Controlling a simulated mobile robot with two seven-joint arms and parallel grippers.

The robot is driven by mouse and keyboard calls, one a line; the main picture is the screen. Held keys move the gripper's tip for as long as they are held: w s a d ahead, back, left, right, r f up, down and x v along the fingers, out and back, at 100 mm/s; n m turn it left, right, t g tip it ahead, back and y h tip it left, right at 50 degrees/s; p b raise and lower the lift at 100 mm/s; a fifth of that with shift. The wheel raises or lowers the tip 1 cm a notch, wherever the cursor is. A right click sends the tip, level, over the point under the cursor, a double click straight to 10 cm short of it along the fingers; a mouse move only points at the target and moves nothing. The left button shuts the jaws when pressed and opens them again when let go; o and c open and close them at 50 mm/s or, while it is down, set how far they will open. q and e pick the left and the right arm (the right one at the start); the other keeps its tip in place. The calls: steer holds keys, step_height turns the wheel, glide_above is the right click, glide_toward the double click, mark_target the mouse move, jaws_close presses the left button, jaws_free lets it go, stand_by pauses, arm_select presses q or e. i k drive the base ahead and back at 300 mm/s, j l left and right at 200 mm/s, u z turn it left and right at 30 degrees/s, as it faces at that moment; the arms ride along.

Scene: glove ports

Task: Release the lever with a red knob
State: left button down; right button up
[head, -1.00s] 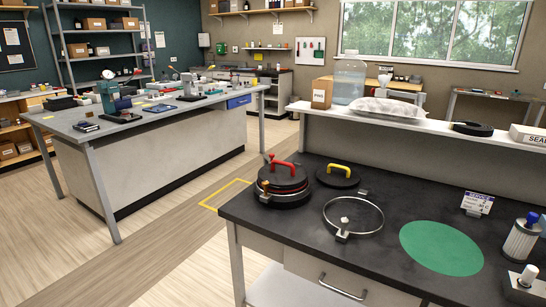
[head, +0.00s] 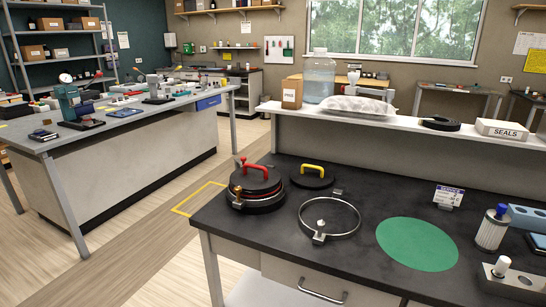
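A black round port with stacked rings and a lid (head: 257,184) stands at the left end of the dark bench top. A red arched handle (head: 256,169) is on its lid. A small lever with a red knob (head: 242,160) stands up at its back left, partly hidden behind the lid. A small orange-brown part (head: 238,204) is at its front left. Neither of my grippers is in view, and nothing touches the lever.
A black disc with a yellow handle (head: 313,176) and an open metal ring with a clamp (head: 319,238) lie right of the port. A green round mat (head: 417,244) is farther right. A raised shelf (head: 380,116) runs behind.

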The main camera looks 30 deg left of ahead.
mark_target(241, 162)
steer(key=j+z, duration=0.65)
steer(key=j, duration=0.15)
steer(key=j+z, duration=0.15)
steer(key=j, duration=0.25)
steer(key=k+j+z, duration=0.1)
steer(key=j, duration=0.3)
steer(key=k+j, duration=0.1)
steer(key=j, duration=0.6)
steer(key=k+j, duration=0.15)
steer(key=j, duration=0.2)
steer(key=k+j+z, duration=0.1)
steer(key=j, duration=0.3)
